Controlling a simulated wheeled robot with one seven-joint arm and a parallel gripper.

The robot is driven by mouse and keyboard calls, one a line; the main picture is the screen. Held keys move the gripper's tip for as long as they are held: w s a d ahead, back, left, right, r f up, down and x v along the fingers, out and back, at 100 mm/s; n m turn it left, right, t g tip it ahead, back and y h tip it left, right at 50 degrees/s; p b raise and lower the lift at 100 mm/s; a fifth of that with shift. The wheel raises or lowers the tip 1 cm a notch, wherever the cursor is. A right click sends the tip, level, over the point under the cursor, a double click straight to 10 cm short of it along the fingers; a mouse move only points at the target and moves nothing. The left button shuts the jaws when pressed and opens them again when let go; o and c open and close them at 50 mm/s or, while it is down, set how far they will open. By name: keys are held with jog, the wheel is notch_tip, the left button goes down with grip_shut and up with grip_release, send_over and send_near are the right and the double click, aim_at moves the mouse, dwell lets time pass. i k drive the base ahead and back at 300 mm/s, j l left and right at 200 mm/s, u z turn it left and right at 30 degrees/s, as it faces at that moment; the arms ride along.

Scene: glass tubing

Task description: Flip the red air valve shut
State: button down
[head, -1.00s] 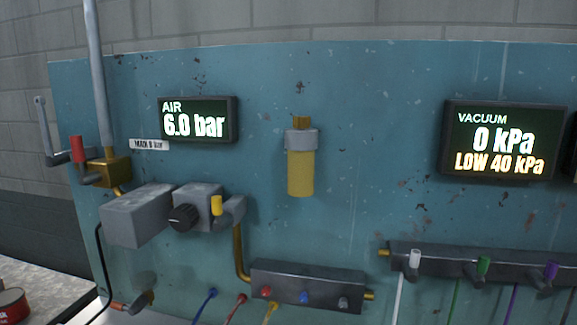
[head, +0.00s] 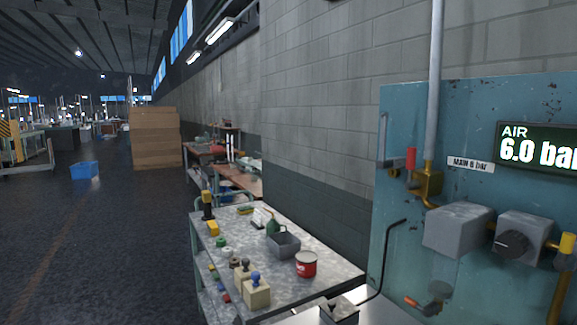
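The red air valve's handle (head: 410,159) stands upright at the left edge of the teal panel (head: 402,118). It is just left of the brass block (head: 427,183) at the foot of the grey vertical pipe (head: 436,82), beside the "MAIN 6 bar" label (head: 470,165). The air display (head: 541,147) reads 6.0 bar, cut off at the right edge. My gripper is not in view.
A grey box (head: 457,230) and a black knob (head: 512,245) sit right of and below the valve. A red-tipped lever (head: 412,303) is low on the panel. Left stands a cluttered bench (head: 325,255) with a red tin (head: 306,264). Open floor (head: 90,250) lies farther left.

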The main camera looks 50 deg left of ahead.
aim_at(410, 185)
jog(key=u, duration=1.1)
jog(key=k+j, duration=0.05)
